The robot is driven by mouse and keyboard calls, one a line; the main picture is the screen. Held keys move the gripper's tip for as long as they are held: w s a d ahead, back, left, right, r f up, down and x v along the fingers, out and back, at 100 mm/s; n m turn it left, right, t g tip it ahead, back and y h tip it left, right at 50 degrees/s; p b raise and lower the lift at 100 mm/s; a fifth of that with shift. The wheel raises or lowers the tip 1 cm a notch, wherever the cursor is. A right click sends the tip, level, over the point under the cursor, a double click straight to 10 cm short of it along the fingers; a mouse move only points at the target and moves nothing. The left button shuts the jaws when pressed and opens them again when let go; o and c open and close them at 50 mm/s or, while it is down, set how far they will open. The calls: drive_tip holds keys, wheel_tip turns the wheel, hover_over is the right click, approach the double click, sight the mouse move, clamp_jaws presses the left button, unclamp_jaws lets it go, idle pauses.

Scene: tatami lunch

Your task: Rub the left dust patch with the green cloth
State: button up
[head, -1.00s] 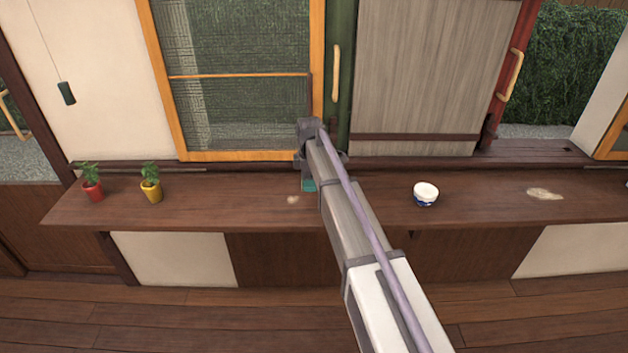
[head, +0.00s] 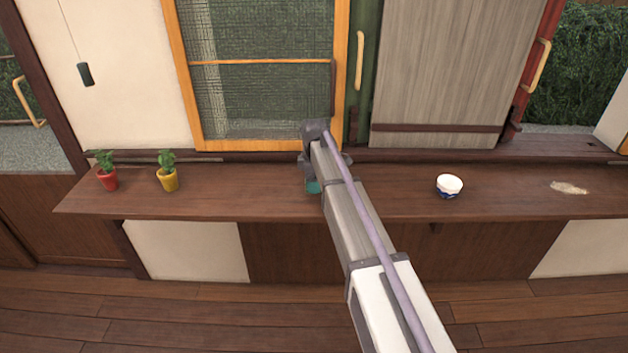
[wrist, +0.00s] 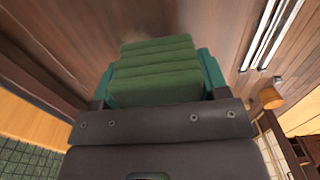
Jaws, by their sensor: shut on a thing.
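The green cloth (wrist: 155,72) is a folded, ridged bundle between the teal fingers of my gripper (head: 313,187), as the wrist view shows. My gripper is shut on it. In the head view the gripper points down at the wooden counter (head: 390,203), left of the bowl, and my arm hides most of the cloth. The left dust patch is not visible now; the spot where it lay is covered by the gripper and cloth. I cannot tell whether the cloth touches the counter.
A red pot plant (head: 107,178) and a yellow pot plant (head: 168,178) stand on the counter's left. A white and blue bowl (head: 449,186) stands right of my arm. Another pale dust patch (head: 569,188) lies farther right. Sliding doors rise behind the counter.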

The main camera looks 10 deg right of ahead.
wheel_tip(320, 180, down, 3)
drive_tip(key=shift+r+b, duration=0.1)
drive_tip(key=shift+b, duration=1)
drive_tip(key=shift+w+d+r, duration=0.1)
drive_tip(key=shift+w+d, duration=0.15)
drive_tip(key=shift+w, duration=0.75)
drive_tip(key=shift+w+d, duration=0.2)
drive_tip(key=shift+w, duration=0.8)
drive_tip(key=s, duration=0.2)
drive_tip(key=s+a, duration=0.1)
drive_tip(key=s, duration=0.1)
wheel_tip(320, 180, up, 8)
drive_tip(key=p, duration=0.7)
drive_tip(key=shift+f+p, duration=0.25)
drive_tip(key=shift+p, duration=0.15)
drive_tip(key=shift+f, duration=0.1)
wheel_tip(320, 180, down, 6)
drive_tip(key=b, duration=0.6)
drive_tip(key=shift+f+b, duration=1)
drive_tip(key=shift+b, duration=0.1)
drive_tip(key=shift+w, duration=0.1)
